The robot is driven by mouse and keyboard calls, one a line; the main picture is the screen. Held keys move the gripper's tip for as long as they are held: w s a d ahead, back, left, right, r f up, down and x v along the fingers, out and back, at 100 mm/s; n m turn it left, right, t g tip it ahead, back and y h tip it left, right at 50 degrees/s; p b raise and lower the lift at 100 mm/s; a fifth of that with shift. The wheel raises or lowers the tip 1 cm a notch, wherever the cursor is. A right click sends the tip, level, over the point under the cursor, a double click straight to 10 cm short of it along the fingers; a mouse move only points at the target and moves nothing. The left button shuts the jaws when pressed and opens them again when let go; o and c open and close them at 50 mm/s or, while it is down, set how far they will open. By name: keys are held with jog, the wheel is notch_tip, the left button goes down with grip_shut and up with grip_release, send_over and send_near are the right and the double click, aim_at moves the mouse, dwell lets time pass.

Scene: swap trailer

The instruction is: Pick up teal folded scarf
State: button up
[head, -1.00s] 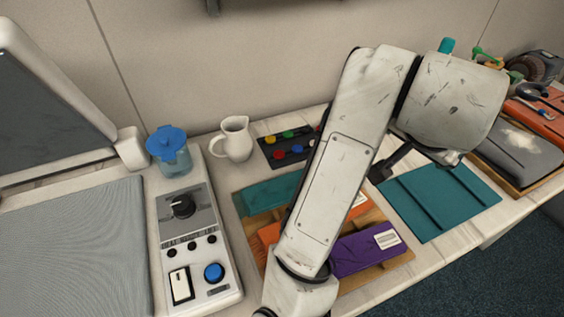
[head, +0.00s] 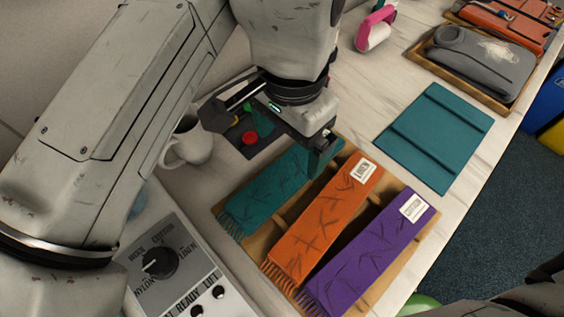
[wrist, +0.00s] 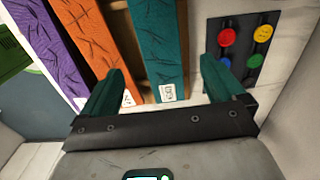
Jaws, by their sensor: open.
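The teal folded scarf (head: 268,192) lies flat at the left of a row of three scarves on a wooden rack. Its fringed end faces the front left, and my gripper covers part of its far end in the head view. My gripper (head: 292,147) is open and empty above that far end. In the wrist view the scarf (wrist: 158,40) stretches away between the two teal fingertips of my gripper (wrist: 160,72), with its white tag nearest me. I see no contact between the fingers and the scarf.
An orange scarf (head: 325,225) and a purple scarf (head: 368,253) lie beside it. A white jug (head: 190,145) and a dark board with coloured buttons (wrist: 240,52) stand close by. A flat teal mat (head: 435,137) lies right; bare tabletop separates it from the rack.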

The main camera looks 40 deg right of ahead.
aim_at(289, 172)
jog(key=shift+f+b, duration=0.5)
jog(key=shift+f, duration=3.1)
jog(key=c, duration=1.2)
jog(key=shift+o, duration=0.2)
jog(key=shift+r, duration=0.1)
